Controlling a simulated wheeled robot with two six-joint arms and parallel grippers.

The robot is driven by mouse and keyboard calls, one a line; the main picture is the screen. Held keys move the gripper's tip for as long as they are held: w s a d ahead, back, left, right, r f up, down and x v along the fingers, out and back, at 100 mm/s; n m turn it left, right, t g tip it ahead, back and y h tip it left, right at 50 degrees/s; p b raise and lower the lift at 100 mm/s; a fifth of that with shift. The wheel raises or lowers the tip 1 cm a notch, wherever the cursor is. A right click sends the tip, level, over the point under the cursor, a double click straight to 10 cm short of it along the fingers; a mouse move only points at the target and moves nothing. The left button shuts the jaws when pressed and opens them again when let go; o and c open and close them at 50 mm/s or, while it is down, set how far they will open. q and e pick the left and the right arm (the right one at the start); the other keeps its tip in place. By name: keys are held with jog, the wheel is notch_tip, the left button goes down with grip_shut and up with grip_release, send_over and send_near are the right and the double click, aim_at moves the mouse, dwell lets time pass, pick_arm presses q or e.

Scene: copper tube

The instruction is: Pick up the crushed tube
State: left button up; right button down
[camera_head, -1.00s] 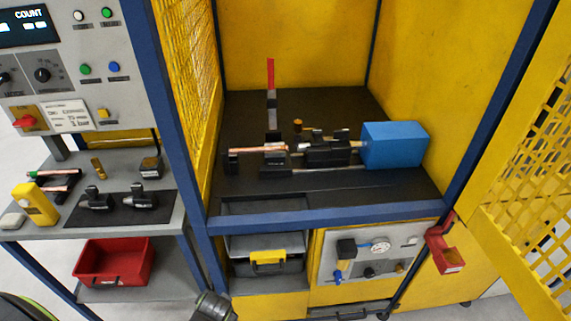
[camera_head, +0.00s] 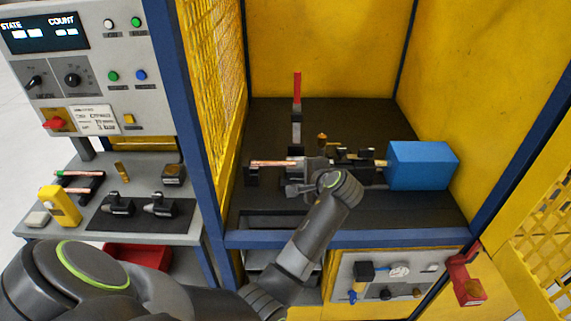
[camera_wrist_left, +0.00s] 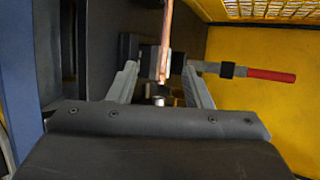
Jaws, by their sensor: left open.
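A copper tube (camera_head: 272,163) lies level in the fixture on the dark machine bed inside the yellow enclosure. Its left end rests at a black support (camera_head: 251,175). In the left wrist view the tube (camera_wrist_left: 166,40) runs down between my fingers, and its near end looks narrowed. My left gripper (camera_head: 296,177) is at the tube's right part, in front of the clamp. The gripper also shows in the left wrist view (camera_wrist_left: 160,72), open, with a finger on each side of the tube and gaps between. The wrist hides part of the clamp. My right gripper is out of view.
A lever with a red handle (camera_head: 297,88) stands behind the tube. A blue block (camera_head: 423,165) sits at the right of the bed. The blue frame post (camera_head: 190,130) and front rail are close to my arm. A side table (camera_head: 150,228) holds a tube rack and tools.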

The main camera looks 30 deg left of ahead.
pick_arm(q)
jog(key=p, duration=0.3)
send_near(280, 164)
jog(key=a+f, duration=0.2)
jog(key=a, duration=0.1)
jog(key=shift+w+a+f+p, duration=0.1)
jog(key=shift+w+p, duration=0.3)
jog(key=shift+w, duration=0.25)
jog(key=shift+w+a+f, duration=0.5)
jog(key=shift+w+a, duration=0.15)
jog(key=shift+w, duration=0.05)
jog(key=shift+x, duration=1.05)
jog(key=shift+d, duration=0.1)
grip_shut()
